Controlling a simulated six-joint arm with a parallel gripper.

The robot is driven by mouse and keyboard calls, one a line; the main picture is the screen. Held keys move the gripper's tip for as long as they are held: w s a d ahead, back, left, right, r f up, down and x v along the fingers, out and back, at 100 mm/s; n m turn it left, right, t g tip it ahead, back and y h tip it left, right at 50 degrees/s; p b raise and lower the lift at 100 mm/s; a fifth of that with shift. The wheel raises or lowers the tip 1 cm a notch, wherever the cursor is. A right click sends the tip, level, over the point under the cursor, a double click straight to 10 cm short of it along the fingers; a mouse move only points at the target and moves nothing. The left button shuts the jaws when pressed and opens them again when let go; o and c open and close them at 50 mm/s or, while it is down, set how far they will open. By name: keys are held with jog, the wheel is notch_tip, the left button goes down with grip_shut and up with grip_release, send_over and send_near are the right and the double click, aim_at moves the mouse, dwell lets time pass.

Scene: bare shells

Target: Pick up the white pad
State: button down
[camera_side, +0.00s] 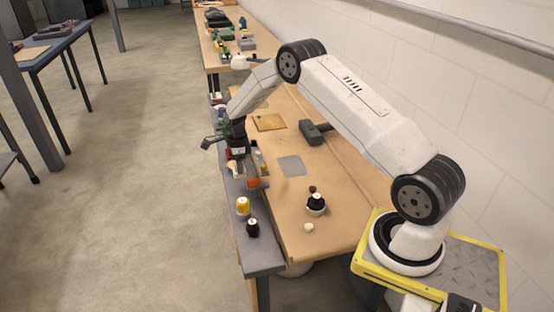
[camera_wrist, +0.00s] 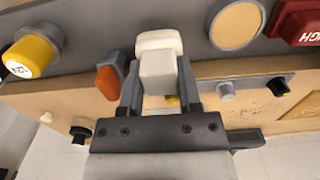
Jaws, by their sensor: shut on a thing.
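The white pad (camera_wrist: 158,62) is a pale block with rounded edges, seen in the wrist view between the two fingers of my gripper (camera_wrist: 158,88). The fingers are shut on its sides, and its upper end sticks out beyond them. In the side view my gripper (camera_side: 238,152) points down over the grey strip along the bench's left edge, among small coloured parts. The pad cannot be made out clearly there. I cannot tell whether it is clear of the surface below.
An orange piece (camera_wrist: 108,82) stands close beside the left finger. A yellow cylinder (camera_side: 242,206) and a black knob (camera_side: 252,228) stand on the grey strip (camera_side: 262,262).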

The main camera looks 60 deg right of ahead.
jog(key=s+a+r, duration=0.3)
jog(key=s+r, duration=0.6)
jog(key=s, duration=0.3)
jog(key=shift+s+a, duration=0.3)
jog(key=shift+a, duration=0.1)
jog(key=c, duration=1)
grip_release()
jog(key=shift+c, duration=0.2)
grip_shut()
